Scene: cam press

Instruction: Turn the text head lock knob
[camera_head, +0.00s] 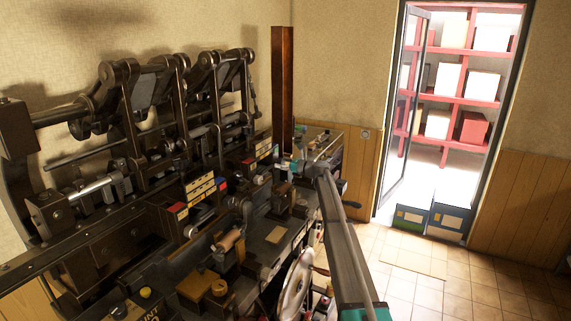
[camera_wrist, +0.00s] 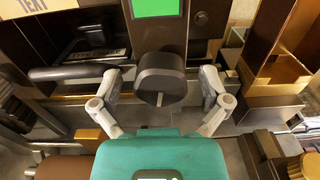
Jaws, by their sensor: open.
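A dark, rounded knob (camera_wrist: 161,76) with a pale mark on its lower front shows in the middle of the wrist view. It sits below a dark plate with a bright green panel (camera_wrist: 157,8). My gripper (camera_wrist: 160,80) is open, with one grey finger on each side of the knob and a visible gap on both sides. The knob is not gripped. A label reading "TEXT" (camera_wrist: 25,10) shows at the top left of that view. In the head view my arm reaches to the far end of the machine, and I cannot make out the knob there.
A dark horizontal bar (camera_wrist: 75,72) lies left of the fingers and a brass-coloured block (camera_wrist: 275,75) stands to the right. In the head view the long press (camera_head: 100,245) fills the left.

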